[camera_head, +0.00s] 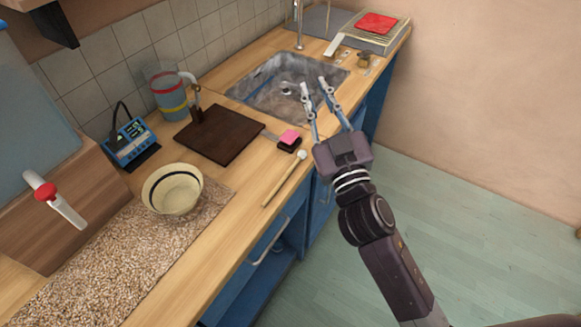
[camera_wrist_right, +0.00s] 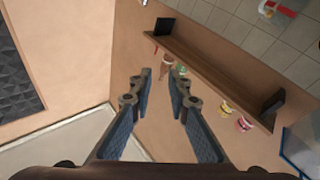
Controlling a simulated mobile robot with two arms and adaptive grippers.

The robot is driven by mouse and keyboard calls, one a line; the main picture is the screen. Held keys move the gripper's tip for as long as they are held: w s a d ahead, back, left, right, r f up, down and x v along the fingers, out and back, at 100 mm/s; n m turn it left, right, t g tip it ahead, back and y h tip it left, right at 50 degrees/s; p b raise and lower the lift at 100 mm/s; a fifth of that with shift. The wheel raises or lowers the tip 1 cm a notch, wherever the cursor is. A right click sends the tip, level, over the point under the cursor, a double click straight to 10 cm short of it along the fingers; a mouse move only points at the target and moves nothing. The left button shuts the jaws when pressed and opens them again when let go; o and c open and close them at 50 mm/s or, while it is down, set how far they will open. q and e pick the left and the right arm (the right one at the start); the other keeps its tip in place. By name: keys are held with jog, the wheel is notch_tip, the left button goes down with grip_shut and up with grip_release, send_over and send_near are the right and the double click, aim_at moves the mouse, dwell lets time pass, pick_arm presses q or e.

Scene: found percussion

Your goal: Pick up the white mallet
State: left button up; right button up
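The white mallet (camera_head: 285,180) lies on the wooden counter near its front edge, with a thin wooden handle and a round white head pointing toward the sink. My right gripper (camera_head: 313,84) is open and empty, up and to the right of the mallet in the head view, in front of the sink. In the right wrist view, the open fingers of my right gripper (camera_wrist_right: 168,75) have nothing between them, and the mallet does not show. My left gripper is not in view.
A pink-topped block (camera_head: 289,139) and a dark board (camera_head: 220,132) lie near the mallet. A cream bowl (camera_head: 173,190) stands on a speckled mat (camera_head: 120,260). A sink (camera_head: 270,80), a clear jug (camera_head: 168,92) and a blue device (camera_head: 129,141) are farther back. A wall shelf (camera_wrist_right: 215,70) shows in the wrist view.

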jog(key=s+a+r+n+g+y, duration=0.3)
jog(key=a+r+n+g+y, duration=0.15)
jog(key=a+n+y, duration=0.3)
jog(key=s+a+r+n+g+y, duration=0.3)
jog(key=a+r+n+y, duration=0.3)
jog(key=a+n+y, duration=0.15)
jog(key=s+a+f+n+g+y, duration=0.25)
jog(key=s+a+n+g, duration=0.25)
jog(key=a+n+g, duration=0.35)
jog(key=g+h, duration=0.3)
jog(key=h, duration=1.7)
send_near(281, 182)
jog(key=p+x, duration=0.2)
jog(key=x, duration=0.5)
jog(key=shift+w+f+p, duration=0.1)
jog(key=shift+p, duration=0.25)
jog(key=shift+w+a+f, duration=0.1)
jog(key=shift+f, duration=0.3)
jog(key=shift+c, duration=0.2)
